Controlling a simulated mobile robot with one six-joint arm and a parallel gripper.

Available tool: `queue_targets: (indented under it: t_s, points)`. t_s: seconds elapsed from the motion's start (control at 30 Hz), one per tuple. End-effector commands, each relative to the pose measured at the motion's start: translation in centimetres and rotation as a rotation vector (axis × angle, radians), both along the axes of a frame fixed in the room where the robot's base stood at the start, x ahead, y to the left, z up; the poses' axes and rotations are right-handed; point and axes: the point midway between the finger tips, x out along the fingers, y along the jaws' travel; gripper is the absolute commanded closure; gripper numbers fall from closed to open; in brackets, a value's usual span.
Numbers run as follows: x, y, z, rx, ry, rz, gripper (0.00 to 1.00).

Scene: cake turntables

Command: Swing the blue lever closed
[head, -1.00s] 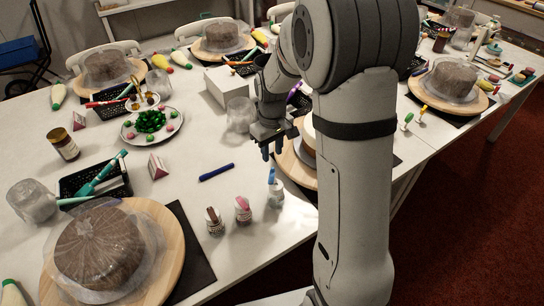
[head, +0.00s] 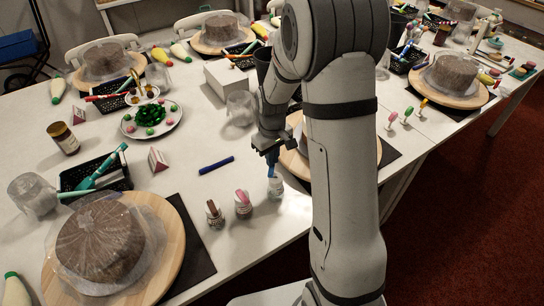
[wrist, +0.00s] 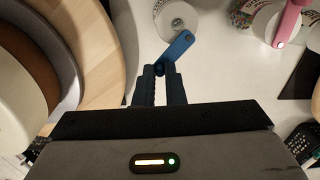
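The blue lever (head: 273,163) stands up from a small white bottle (head: 275,190) near the front edge of the table. In the wrist view, the lever (wrist: 181,43) slants from upper right down to my fingertips, over the bottle's round top (wrist: 174,15). My gripper (head: 270,150) is just above the lever, pointing down. In the wrist view, the dark blue fingers of my gripper (wrist: 161,72) are close together, with the lever's near end right at their tips. I cannot tell whether they touch it. Nothing shows gripped between them.
Two similar bottles, one with a pink lever (head: 243,205) and one with a brown lever (head: 214,213), stand to the left. A wooden turntable (head: 291,160) is close behind my gripper. A blue pen (head: 216,165) lies left on clear white table.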

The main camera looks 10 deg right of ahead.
Motion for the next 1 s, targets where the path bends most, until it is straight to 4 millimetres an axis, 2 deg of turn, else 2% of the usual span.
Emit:
queue_targets:
  t_s: [0.1, 0.57, 0.77, 1.0]
  points:
    - [0.0, 0.0, 0.0, 0.0, 0.0, 0.0, 1.0]
    - [-0.1, -0.4, 0.0, 0.0, 0.0, -0.044, 1.0]
    - [-0.3, -0.9, -0.1, 0.0, 0.0, -0.151, 1.0]
    - [-0.9, -1.7, -0.1, 0.0, -0.001, -0.361, 1.0]
